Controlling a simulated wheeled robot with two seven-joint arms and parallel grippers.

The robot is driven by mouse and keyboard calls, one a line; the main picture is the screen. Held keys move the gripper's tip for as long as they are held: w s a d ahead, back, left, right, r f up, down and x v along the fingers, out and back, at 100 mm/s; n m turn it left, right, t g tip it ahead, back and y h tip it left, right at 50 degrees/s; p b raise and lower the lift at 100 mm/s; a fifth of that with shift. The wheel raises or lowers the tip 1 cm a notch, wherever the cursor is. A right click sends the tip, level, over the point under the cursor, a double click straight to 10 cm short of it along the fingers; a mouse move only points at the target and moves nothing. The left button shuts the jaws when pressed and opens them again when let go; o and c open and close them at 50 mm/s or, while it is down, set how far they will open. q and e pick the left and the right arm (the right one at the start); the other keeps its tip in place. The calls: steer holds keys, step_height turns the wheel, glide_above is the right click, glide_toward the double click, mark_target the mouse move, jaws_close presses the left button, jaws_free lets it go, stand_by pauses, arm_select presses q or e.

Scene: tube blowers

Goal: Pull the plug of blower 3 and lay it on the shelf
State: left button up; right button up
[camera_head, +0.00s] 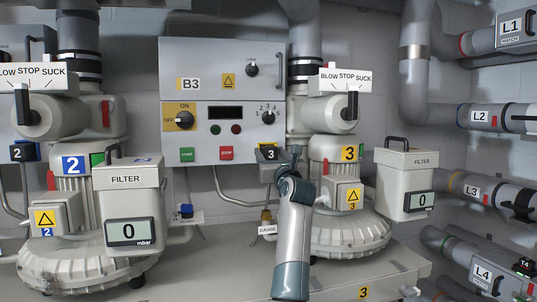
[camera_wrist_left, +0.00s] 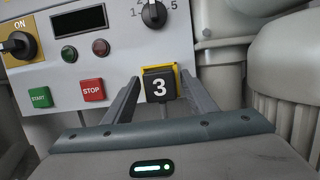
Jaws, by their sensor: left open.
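The plug of blower 3 (camera_head: 268,153) is a black block marked 3, seated in a yellow-edged socket at the lower right of the B3 control panel. It also shows in the left wrist view (camera_wrist_left: 159,86). My left gripper (camera_head: 284,158) is at the plug. In the left wrist view its two fingers (camera_wrist_left: 161,82) are open, one on each side of the plug. I cannot tell whether they touch it. Blower 3 (camera_head: 345,235) stands just right of my arm, which hides part of it. I cannot tell which surface is the shelf. My right gripper is out of view.
The B3 panel (camera_head: 223,82) has a green start button (camera_head: 187,155) and a red stop button (camera_head: 226,153) left of the plug. Blower 2 (camera_head: 75,250) and its filter (camera_head: 128,180) stand at the left. Another filter (camera_head: 404,162) and several pipes are at the right.

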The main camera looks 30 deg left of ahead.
mark_target(277, 157)
arm_select(q)
steer(key=c, duration=1.3)
steer(key=shift+f, duration=0.1)
steer(key=shift+s+d, duration=0.1)
steer(key=shift+s+d, duration=0.2)
steer(key=shift+d, duration=0.1)
steer(key=shift+s+d, duration=1.75)
steer(key=shift+d, duration=0.3)
